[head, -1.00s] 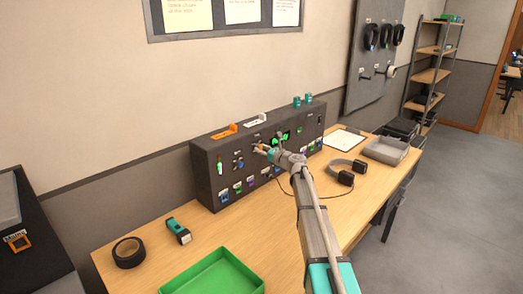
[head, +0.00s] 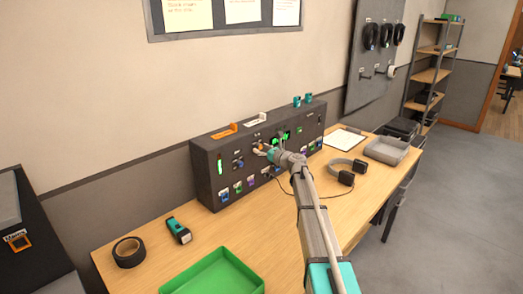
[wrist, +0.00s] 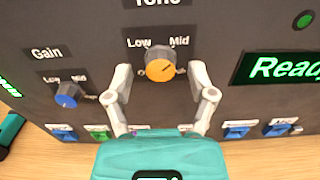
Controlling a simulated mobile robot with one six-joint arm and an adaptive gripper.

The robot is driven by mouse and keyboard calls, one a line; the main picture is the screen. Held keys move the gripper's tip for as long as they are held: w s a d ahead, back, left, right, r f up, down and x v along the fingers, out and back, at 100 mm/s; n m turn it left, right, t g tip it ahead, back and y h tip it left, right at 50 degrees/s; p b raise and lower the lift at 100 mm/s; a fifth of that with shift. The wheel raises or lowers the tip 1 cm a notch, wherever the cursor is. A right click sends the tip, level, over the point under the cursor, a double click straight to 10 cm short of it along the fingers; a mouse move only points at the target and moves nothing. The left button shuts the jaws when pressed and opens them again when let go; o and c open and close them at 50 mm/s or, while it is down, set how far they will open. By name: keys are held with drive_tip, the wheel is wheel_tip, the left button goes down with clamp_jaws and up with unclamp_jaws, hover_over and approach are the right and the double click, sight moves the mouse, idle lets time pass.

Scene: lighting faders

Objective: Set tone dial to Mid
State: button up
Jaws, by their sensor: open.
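The tone dial (wrist: 161,67) is an orange round knob on the dark panel, under the printed word Tone, with Low and Mid printed above it. A small mark shows at its left; the label at its right is partly hidden by a finger. I cannot tell clearly where its pointer stands. My gripper (wrist: 161,78) is open, with one finger on each side of the dial; I cannot tell whether they touch it. In the head view my gripper (head: 264,149) is at the front of the panel and covers part of the dial's area.
A blue Gain dial (wrist: 67,95) sits to the left. A green Ready display (wrist: 281,67) is at the right. Blue and green switches line the panel's lower edge. A green tray (head: 213,275), black tape roll (head: 129,252) and headphones (head: 347,171) lie on the table.

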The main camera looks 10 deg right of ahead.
drive_tip(key=shift+d, duration=0.1)
drive_tip(key=v, duration=1.2)
idle(0.4)
drive_tip(key=s+a+f+n+g+h+p, duration=0.1)
drive_tip(key=s+a+f+n+g, duration=0.25)
drive_tip(key=s+n, duration=0.2)
drive_tip(key=s+a+f+n+g+h+p, duration=0.1)
drive_tip(key=s+a+f+n+g+p, duration=0.1)
drive_tip(key=s+a+n+g, duration=0.25)
drive_tip(key=s+a+f+n+g+p, duration=0.1)
drive_tip(key=s+a+f+n, duration=0.2)
drive_tip(key=s+n, duration=0.35)
drive_tip(key=s+d+f+n+g+h+p, duration=0.1)
drive_tip(key=s+n+h, duration=0.3)
drive_tip(key=s, duration=0.5)
drive_tip(key=s+d+f+n+g+h+p, duration=0.1)
drive_tip(key=s+n+g+h, duration=0.3)
drive_tip(key=s+n, duration=0.4)
drive_tip(key=shift+s+d+f+g+h+p, duration=0.3)
drive_tip(key=shift+s+d+p, duration=0.45)
drive_tip(key=shift+s, duration=0.15)
